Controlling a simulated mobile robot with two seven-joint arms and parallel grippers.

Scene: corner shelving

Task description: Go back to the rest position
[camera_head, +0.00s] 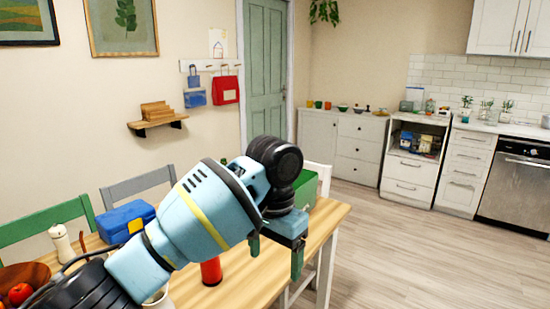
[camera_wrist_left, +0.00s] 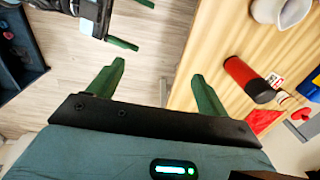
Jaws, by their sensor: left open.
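My left gripper (camera_head: 276,256) is open and empty, with its green fingers pointing down near the right edge of the wooden table (camera_head: 328,214). In the left wrist view its two fingers (camera_wrist_left: 158,75) are spread wide, with the table edge and floor beyond and nothing between them. My right gripper (camera_wrist_left: 133,24) shows at the top left of the left wrist view, over the floor; its green fingers are apart with nothing between them. The right gripper is outside the head view.
A red cylinder (camera_head: 211,272) stands on the table below my left arm. A blue box (camera_head: 126,220), a green box (camera_head: 307,188), a pepper mill (camera_head: 62,245) and a fruit bowl (camera_head: 22,282) are also there. The floor (camera_head: 400,245) right of the table is clear.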

